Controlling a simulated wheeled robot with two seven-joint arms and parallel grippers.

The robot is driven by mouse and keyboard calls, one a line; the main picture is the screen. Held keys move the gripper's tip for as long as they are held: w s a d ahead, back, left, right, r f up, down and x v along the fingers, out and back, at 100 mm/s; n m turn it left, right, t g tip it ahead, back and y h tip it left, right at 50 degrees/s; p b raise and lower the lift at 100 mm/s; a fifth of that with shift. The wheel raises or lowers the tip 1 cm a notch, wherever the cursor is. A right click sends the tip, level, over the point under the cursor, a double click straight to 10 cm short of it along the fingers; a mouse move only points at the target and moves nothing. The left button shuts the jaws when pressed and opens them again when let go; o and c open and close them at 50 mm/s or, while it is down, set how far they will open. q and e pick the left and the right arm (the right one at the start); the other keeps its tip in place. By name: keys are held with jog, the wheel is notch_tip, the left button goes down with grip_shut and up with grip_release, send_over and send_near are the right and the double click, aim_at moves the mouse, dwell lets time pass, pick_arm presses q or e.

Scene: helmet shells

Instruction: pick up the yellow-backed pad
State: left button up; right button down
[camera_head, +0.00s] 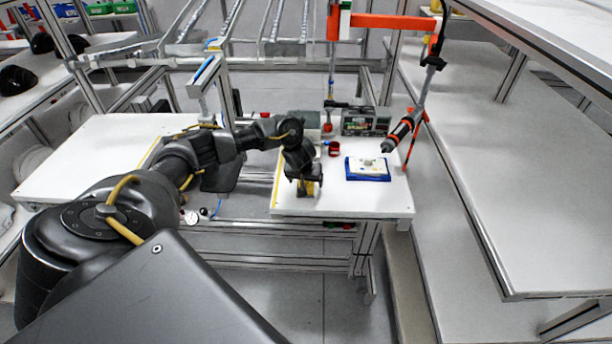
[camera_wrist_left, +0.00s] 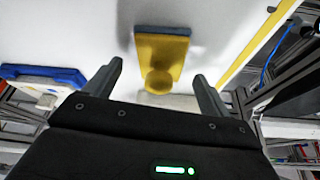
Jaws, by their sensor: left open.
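The yellow-backed pad (camera_wrist_left: 172,52) lies on the white table top (camera_wrist_left: 70,25) in the left wrist view, with a round yellow knob (camera_wrist_left: 158,82) on it and a blue strip along one edge. In the head view only a bit of the yellow pad (camera_head: 308,190) shows beneath my left gripper (camera_head: 306,180). My left gripper (camera_wrist_left: 158,73) is open, its two fingers apart on either side of the pad's knob in the picture. Nothing is held between them. Whether the fingers are level with the knob I cannot tell. My right gripper is not in view.
A blue tray (camera_head: 369,178) with a white piece on it stands right of my left gripper. A black-and-orange tool (camera_head: 403,129) hangs beside it. A grey box (camera_head: 366,121) and a red item (camera_head: 335,149) stand behind. The table's front is clear.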

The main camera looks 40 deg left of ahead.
pick_arm(q)
jog(key=shift+w+f, duration=0.1)
jog(key=shift+f, duration=0.2)
jog(key=shift+c, duration=0.4)
jog(key=c, duration=1)
jog(key=shift+r, duration=0.1)
